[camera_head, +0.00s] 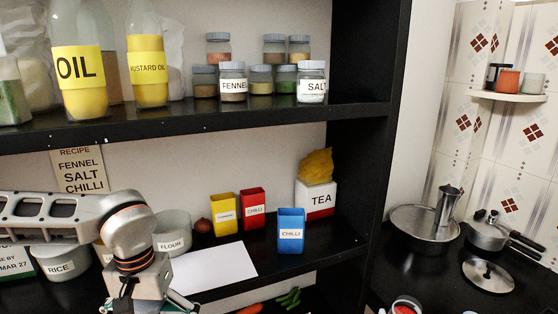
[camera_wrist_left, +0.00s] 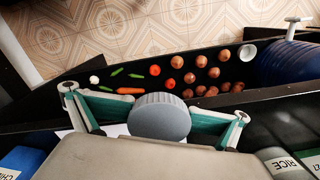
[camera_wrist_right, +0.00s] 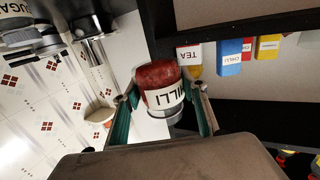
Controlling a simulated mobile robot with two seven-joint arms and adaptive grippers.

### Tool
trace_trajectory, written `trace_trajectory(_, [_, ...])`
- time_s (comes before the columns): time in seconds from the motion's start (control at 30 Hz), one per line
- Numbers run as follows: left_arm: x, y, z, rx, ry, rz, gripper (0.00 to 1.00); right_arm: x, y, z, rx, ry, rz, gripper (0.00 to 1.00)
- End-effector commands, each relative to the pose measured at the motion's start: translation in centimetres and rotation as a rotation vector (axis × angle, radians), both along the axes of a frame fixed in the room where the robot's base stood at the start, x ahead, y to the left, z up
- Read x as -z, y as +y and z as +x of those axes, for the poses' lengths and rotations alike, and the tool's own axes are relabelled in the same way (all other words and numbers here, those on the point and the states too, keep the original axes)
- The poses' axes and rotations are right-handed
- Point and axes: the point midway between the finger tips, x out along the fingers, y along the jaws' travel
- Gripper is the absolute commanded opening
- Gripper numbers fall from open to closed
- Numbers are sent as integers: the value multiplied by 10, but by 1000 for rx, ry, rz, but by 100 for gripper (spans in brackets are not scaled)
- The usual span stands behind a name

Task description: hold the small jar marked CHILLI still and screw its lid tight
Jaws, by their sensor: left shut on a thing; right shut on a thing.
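The small jar marked CHILLI (camera_wrist_right: 163,92) has red contents and a white label that reads upside down in the right wrist view. My right gripper (camera_wrist_right: 164,100) is shut around its sides. A jar top with red inside, seemingly this jar without a lid, shows at the bottom edge of the head view (camera_head: 404,307). The round grey lid (camera_wrist_left: 160,117) is between the fingers of my left gripper (camera_wrist_left: 161,120), which is shut on it. The lid is apart from the jar. In the head view my left gripper is cut off at the lower left.
The lower shelf holds a blue CHILLI box (camera_head: 291,232), a TEA box (camera_head: 316,200), a FLOUR pot (camera_head: 172,232) and white paper (camera_head: 212,268). A pan (camera_head: 424,224) and a loose pan lid (camera_head: 488,275) are at right. Vegetables lie in a bin below (camera_wrist_left: 190,77).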

Motion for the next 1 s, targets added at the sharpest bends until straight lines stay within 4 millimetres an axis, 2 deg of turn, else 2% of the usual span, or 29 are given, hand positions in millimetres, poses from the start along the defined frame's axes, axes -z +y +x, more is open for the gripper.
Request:
trace_trajectory(0.13, [1,0,0,0,0,0,60,-2,5,-9,-13,-1,-2,4])
trace_trajectory(0.73, [0,0,0,0,0,0,60,-3,9,-9,-25,-2,-3,4])
trace_trajectory(0.87, [1,0,0,0,0,0,60,-4,23,-8,-80,-2,-5,4])
trace_trajectory(1.0, [1,0,0,0,-1,0,60,-6,52,-7,-194,-4,-8,4])
